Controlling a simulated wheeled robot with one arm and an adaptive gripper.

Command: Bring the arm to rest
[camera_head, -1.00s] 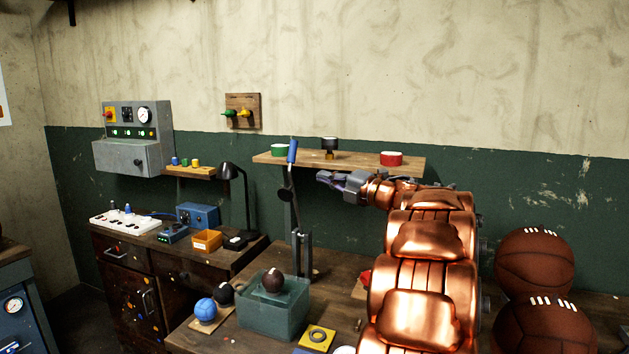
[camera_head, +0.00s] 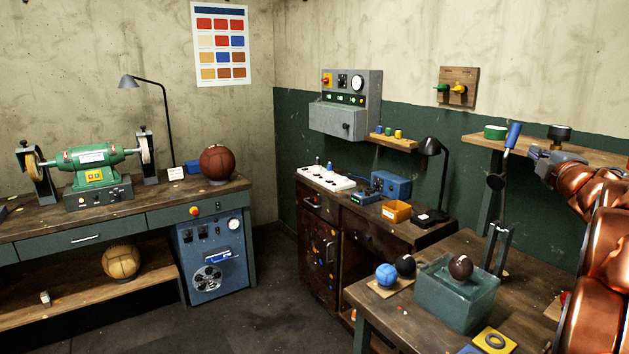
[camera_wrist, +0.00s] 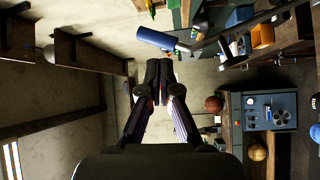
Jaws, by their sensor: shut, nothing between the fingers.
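My copper arm (camera_head: 600,240) is raised at the right edge of the head view. My gripper (camera_head: 541,157) points left, in front of the wooden wall shelf and just right of the blue-handled lever (camera_head: 511,137). In the wrist view my gripper (camera_wrist: 158,68) has its fingers together with nothing held. The blue handle (camera_wrist: 160,38) shows just beyond the fingertips in that view; whether they touch it I cannot tell.
A workbench (camera_head: 120,210) with a green grinder (camera_head: 95,165) is at left. Open floor (camera_head: 270,300) lies between.

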